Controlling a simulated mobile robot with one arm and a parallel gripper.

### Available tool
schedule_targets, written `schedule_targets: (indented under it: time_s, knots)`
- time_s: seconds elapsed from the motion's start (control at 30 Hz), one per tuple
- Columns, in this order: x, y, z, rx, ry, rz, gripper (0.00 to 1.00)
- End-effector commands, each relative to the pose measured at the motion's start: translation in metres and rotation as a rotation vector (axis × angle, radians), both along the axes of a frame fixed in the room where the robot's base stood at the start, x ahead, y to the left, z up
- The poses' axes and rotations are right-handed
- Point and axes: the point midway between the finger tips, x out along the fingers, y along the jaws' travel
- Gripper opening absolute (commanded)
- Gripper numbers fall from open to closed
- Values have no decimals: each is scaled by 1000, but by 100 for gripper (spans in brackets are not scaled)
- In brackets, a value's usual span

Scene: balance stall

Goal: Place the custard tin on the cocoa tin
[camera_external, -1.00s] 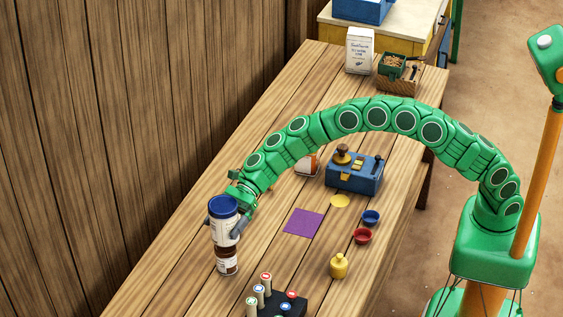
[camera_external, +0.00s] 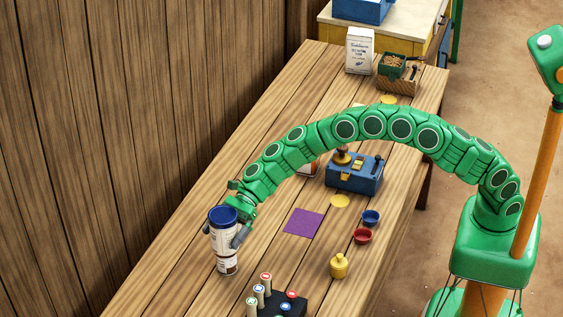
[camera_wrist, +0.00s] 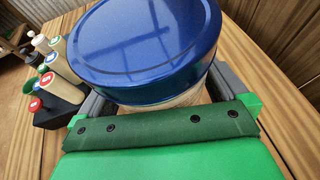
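The custard tin (camera_external: 221,240), pale with a blue lid, is between the grey fingers of my gripper (camera_external: 238,236). In the wrist view its blue lid (camera_wrist: 146,42) fills the upper middle, with a finger on each side; the grip points themselves are hidden. Below it, in the external view, is the cocoa tin (camera_external: 228,268), with a white label and brown band, standing on the table. The custard tin looks upright and roughly in line above it. I cannot tell whether the two tins touch. The cocoa tin is hidden in the wrist view.
A dark block with several capped pegs (camera_external: 283,304) stands near the tins. A purple square (camera_external: 303,222), red bowl (camera_external: 363,236), blue bowl (camera_external: 371,217), yellow bottle (camera_external: 339,266) and blue box (camera_external: 354,178) lie farther right. The wooden table (camera_external: 180,277) is clear left of the tins.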

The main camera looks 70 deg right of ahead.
Motion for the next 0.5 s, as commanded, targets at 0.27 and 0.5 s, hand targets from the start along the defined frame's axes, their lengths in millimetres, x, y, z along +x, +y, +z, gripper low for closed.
schedule_targets:
  time_s: [0.27, 0.5]
  knots:
    - [-1, -11, 6, 0, 0, -2, 100]
    - [-9, -39, 20, 1, 1, -2, 100]
